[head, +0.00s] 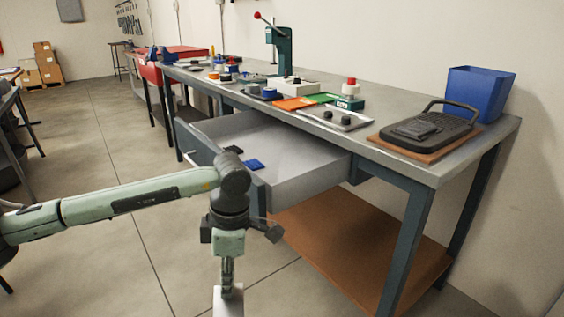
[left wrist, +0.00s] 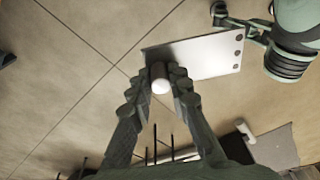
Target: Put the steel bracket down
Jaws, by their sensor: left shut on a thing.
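The steel bracket (left wrist: 208,58) is a pale flat plate with several dark holes along its right edge in the left wrist view. A light rounded part sits at its left end, between the fingers of my left gripper (left wrist: 160,80). In the head view my left gripper (head: 228,275) points down, in front of the open drawer. It is shut on the bracket, whose pale top (head: 228,302) shows at the bottom edge; the rest is cut off. Part of my right gripper (left wrist: 238,26) shows beyond the bracket's holed end; whether it is shut is unclear.
The workbench (head: 460,160) holds a press (head: 283,48), several small parts, a black clipboard-like case (head: 430,130) and a blue bin (head: 478,92). A brown lower shelf (head: 370,245) is bare. Open floor (head: 90,150) lies left.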

